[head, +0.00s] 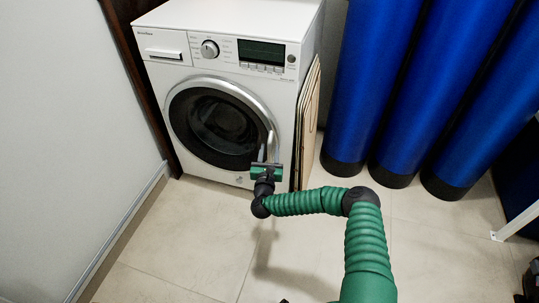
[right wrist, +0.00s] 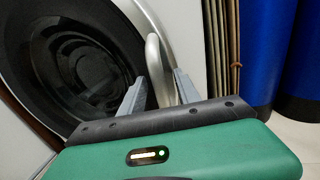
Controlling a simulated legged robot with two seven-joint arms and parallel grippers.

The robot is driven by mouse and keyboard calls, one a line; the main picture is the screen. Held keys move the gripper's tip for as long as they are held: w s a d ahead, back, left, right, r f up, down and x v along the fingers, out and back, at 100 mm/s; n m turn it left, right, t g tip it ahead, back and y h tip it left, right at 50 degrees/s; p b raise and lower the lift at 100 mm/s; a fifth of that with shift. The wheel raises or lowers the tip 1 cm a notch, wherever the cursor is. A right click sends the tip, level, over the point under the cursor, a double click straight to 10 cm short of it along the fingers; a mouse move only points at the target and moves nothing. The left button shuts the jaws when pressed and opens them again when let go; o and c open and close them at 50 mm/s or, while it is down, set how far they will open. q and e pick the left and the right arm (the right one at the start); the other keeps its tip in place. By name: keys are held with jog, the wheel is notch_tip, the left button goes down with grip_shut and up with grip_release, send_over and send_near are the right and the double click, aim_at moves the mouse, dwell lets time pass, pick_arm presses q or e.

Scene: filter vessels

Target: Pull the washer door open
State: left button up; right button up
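The white washer (head: 172,67) stands at the upper left in the head view. Its round dark door (head: 213,125) with a silver rim looks shut. The curved light handle (head: 270,143) is on the door's right side; it also shows in the right wrist view (right wrist: 154,62). My right gripper (head: 266,162) is at the handle's lower part. In the right wrist view its two grey fingers (right wrist: 159,80) stand apart, one on each side of the handle, with gaps showing. Finger contact with the handle cannot be told. My left gripper is not in view.
Thin brown panels (head: 308,125) lean against the washer's right side, close to my right gripper. Several blue cylinders (head: 375,80) with black bases stand at the right. A pale wall (head: 70,130) is at the left. The tiled floor (head: 190,235) before the washer is clear.

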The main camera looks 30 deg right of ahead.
jog(key=shift+w+d, duration=0.1)
grip_shut()
dwell(1.4)
